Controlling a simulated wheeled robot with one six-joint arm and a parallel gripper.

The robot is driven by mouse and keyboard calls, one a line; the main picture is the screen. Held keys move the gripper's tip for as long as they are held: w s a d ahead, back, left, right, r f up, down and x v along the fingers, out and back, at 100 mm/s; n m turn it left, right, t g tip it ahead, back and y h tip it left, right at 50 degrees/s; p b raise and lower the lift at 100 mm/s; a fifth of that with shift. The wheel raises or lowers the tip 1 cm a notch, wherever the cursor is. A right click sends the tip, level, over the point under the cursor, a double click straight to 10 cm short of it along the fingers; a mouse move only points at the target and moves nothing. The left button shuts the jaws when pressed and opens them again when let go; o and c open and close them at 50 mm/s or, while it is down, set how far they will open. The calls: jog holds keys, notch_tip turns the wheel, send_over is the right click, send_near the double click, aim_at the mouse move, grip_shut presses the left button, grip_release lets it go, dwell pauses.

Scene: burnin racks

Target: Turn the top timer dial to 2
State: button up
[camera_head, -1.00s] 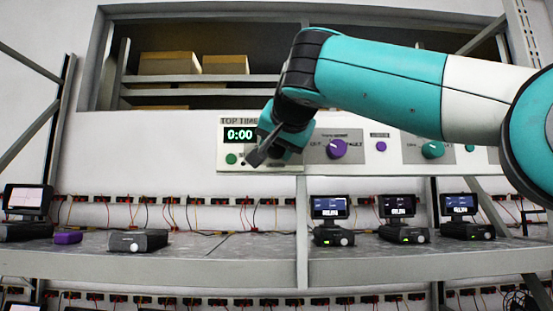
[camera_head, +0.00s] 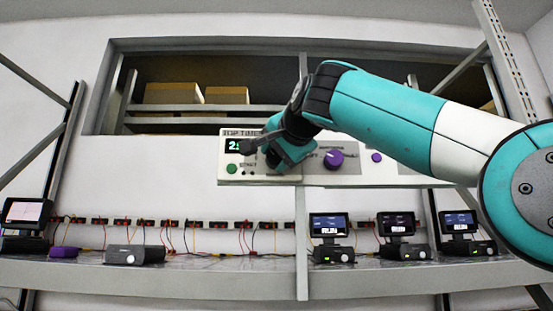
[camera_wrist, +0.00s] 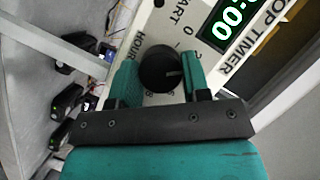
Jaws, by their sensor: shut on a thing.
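The top timer dial (camera_wrist: 160,70) is a round black knob on the pale timer panel. In the wrist view my gripper (camera_wrist: 160,76) is shut on it, with one teal finger on each side. In the head view my gripper (camera_head: 276,157) is at the top timer panel (camera_head: 258,178) and hides the dial. The timer's display (camera_head: 233,146) shows a green 2 at its left, with the rest covered. In the wrist view the display (camera_wrist: 228,20) shows green zeros, its leading digit cut off. The dial's pointer is hard to make out.
A purple knob (camera_head: 334,159) and a small purple button (camera_head: 376,157) sit to the right on the panel. A green START button (camera_head: 231,169) is below the display. Several small devices with screens stand on the shelf (camera_head: 200,275) below.

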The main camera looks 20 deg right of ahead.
jog(key=o, duration=0.9)
jog(key=shift+s, duration=0.15)
jog(key=shift+p+v, duration=0.85)
jog(key=shift+v, duration=7.75)
jog(key=shift+a, duration=0.1)
